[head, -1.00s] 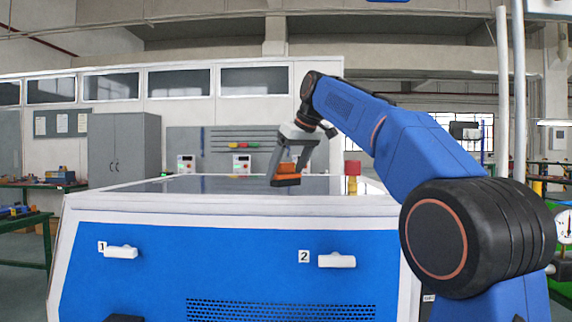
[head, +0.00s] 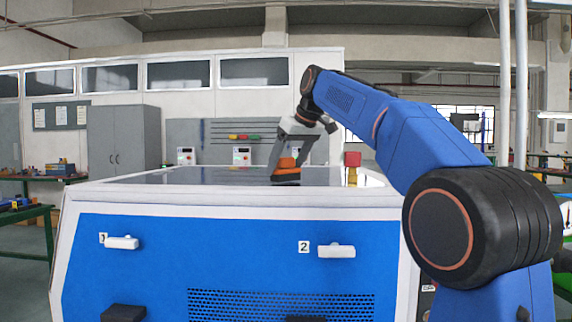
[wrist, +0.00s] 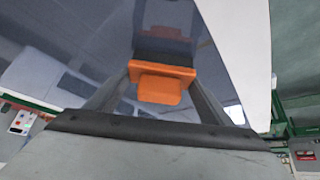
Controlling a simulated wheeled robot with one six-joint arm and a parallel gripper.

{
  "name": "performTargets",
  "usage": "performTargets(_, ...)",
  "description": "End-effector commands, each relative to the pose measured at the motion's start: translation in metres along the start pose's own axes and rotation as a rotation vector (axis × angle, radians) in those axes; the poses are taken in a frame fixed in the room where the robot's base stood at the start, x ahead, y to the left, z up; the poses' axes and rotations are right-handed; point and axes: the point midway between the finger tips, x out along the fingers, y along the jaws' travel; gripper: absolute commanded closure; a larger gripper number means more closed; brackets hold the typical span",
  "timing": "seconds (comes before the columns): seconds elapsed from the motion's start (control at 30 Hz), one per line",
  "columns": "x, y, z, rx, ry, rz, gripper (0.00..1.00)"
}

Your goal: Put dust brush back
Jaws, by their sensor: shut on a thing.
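The dust brush has an orange handle block (wrist: 160,82) and a dark bristle part, and is held between the fingers of my gripper (head: 285,166). In the head view the orange brush (head: 287,163) is low over the dark glossy top (head: 210,177) of the blue and white generator cabinet. I cannot tell whether its dark lower edge touches the top. In the wrist view both fingers close in on the orange block from left and right, and the dark part lies beyond it.
A red and yellow fitting (head: 352,167) stands on the cabinet top to the right of my gripper. Drawer handles 1 (head: 122,242) and 2 (head: 337,251) stick out of the blue front. The top left of the gripper is clear.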

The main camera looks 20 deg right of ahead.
Motion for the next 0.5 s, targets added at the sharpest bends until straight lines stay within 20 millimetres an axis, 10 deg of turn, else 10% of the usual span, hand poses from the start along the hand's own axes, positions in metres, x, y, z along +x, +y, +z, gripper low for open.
performTargets(0.27, 0.0035, -0.0001, 0.0024, 0.000, 0.001, 0.000, 0.50)
performTargets(0.3, 0.0039, -0.0001, 0.0026, 0.000, 0.000, 0.000, 0.23)
performTargets(0.37, 0.0037, -0.0001, 0.0025, 0.000, 0.001, 0.000, 0.09)
performTargets(0.5, 0.0037, -0.0001, 0.0025, 0.000, 0.000, 0.000, 0.04)
